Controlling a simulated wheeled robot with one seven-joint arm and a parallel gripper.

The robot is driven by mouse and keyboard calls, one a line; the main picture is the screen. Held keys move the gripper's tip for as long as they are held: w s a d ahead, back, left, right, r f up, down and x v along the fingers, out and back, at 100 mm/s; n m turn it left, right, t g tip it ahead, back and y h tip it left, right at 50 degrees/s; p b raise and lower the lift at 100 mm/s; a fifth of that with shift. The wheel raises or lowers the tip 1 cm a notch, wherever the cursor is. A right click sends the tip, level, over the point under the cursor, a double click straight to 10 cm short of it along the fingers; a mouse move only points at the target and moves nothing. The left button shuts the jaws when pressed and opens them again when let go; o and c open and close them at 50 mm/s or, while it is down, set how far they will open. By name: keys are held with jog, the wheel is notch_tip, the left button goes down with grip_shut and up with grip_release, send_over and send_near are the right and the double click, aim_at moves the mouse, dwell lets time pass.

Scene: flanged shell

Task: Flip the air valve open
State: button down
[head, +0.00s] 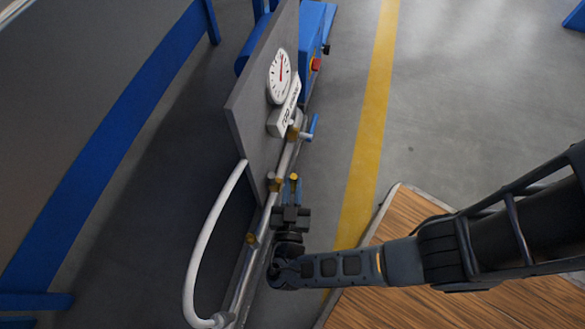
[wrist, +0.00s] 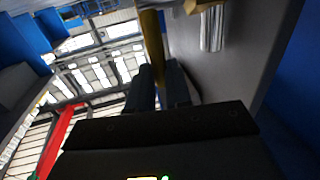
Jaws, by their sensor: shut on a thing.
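A pale pipe with brass fittings (head: 275,184) runs along the edge of the grey panel in the head view. My gripper (head: 291,191) is at this pipe, with its fingers closed around a narrow yellow-brass piece (head: 294,178), which looks like a valve handle. In the wrist view the same yellow-brass piece (wrist: 152,42) stands between the two dark fingers of my gripper (wrist: 158,85). The fingers hide its lower part. A second handle, blue (head: 313,127), sits farther up the pipe, apart from my gripper. I cannot tell from the pictures which handle is the air valve.
The grey panel (head: 248,110) carries a round gauge (head: 279,76) and a labelled box (head: 284,111). A white hose (head: 192,255) loops at the left of the pipe. A wooden surface (head: 440,306) lies under my arm. The floor beyond the yellow line (head: 370,125) is clear.

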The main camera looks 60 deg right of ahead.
jog(key=c, duration=1.1)
grip_release()
jog(key=shift+o, duration=0.2)
jog(key=v, duration=0.7)
jog(key=shift+s+a, duration=0.25)
jog(key=shift+a, duration=0.1)
